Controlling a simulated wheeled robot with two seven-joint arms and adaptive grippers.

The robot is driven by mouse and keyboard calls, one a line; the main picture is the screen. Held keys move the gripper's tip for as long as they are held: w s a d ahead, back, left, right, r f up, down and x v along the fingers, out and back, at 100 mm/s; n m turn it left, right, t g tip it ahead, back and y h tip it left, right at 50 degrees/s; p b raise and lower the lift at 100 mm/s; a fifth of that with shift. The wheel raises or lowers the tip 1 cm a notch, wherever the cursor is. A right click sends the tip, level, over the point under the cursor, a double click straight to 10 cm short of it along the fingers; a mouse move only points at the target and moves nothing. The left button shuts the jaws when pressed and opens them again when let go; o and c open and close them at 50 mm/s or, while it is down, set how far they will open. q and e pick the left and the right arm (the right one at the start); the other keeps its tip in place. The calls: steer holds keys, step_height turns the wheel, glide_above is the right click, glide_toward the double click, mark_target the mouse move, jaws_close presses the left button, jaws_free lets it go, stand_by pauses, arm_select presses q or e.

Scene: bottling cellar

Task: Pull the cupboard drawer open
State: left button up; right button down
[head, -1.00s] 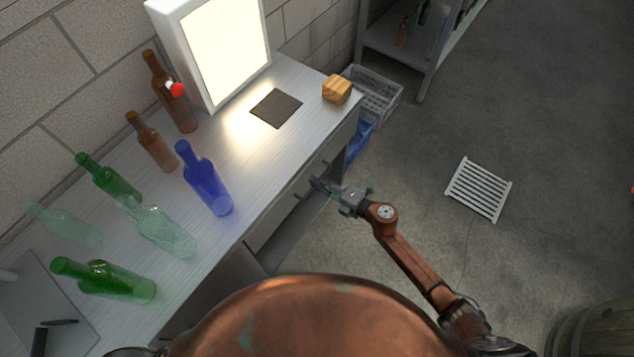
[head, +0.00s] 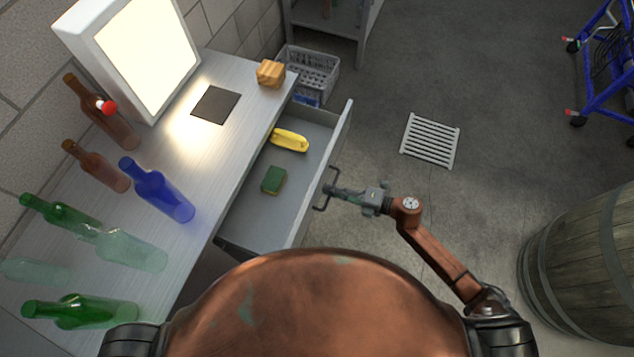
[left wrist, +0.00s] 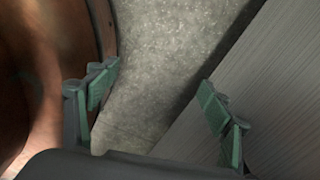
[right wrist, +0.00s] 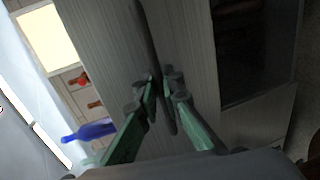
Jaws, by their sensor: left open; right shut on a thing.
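The cupboard drawer (head: 252,215) stands well out from under the worktop, its inside in view. A yellow thing like a banana (head: 289,140) and a green sponge-like block (head: 273,180) lie in it. My right gripper (head: 332,189) is shut on the dark bar handle (head: 319,208) at the drawer front. In the right wrist view the handle (right wrist: 150,45) runs between the fingers (right wrist: 162,88). My left gripper (left wrist: 160,76) is open and empty in the left wrist view, above the floor beside a grey grained surface. It is not seen in the head view.
The worktop (head: 236,135) carries several bottles, a bright light panel (head: 148,58), a dark square (head: 215,105) and a wooden block (head: 270,73). A grey crate (head: 310,72) stands beyond it. A barrel (head: 585,265) stands at right. The floor around the drain grate (head: 430,140) is clear.

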arm_select(q)
steer(key=shift+w+r, duration=0.15)
arm_select(e)
steer(key=shift+f+v, duration=0.2)
steer(key=shift+v, duration=0.8)
steer(key=shift+f+v, duration=0.2)
steer(key=shift+v, duration=0.8)
steer(key=c, duration=2.1)
jaws_free()
arm_select(q)
steer(key=shift+s, duration=0.2)
arm_select(e)
steer(key=v, duration=1.2)
